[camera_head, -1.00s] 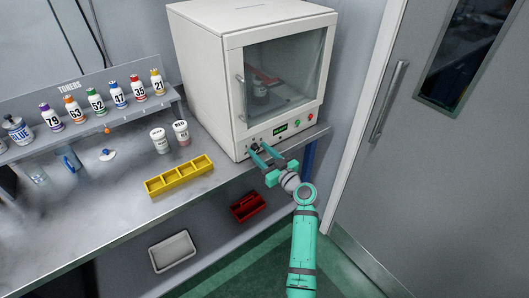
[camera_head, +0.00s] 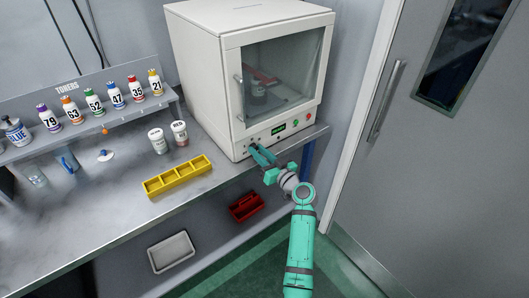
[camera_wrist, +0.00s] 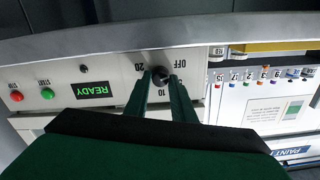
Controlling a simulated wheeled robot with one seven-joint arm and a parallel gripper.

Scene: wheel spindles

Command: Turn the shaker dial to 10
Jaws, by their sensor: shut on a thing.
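The shaker (camera_head: 203,85) is a cream cabinet with a glass door, at the right end of the bench. Its dial (camera_wrist: 162,74) is a small black knob on the front panel, with 20, OFF and 10 printed around it. Where the dial points is too small to tell. My gripper (camera_head: 259,153) is at the panel's lower left in the head view and covers the dial there. In the wrist view my gripper (camera_wrist: 162,82) has one finger on each side of the dial, shut on it. The display (camera_wrist: 92,90) reads READY.
Green (camera_wrist: 47,94) and red (camera_wrist: 17,96) buttons sit beside the display. A yellow divided tray (camera_head: 180,181) and two white cups (camera_head: 158,142) stand on the bench left of the shaker. A red caddy (camera_head: 246,207) is below. A grey door (camera_head: 430,170) is at right.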

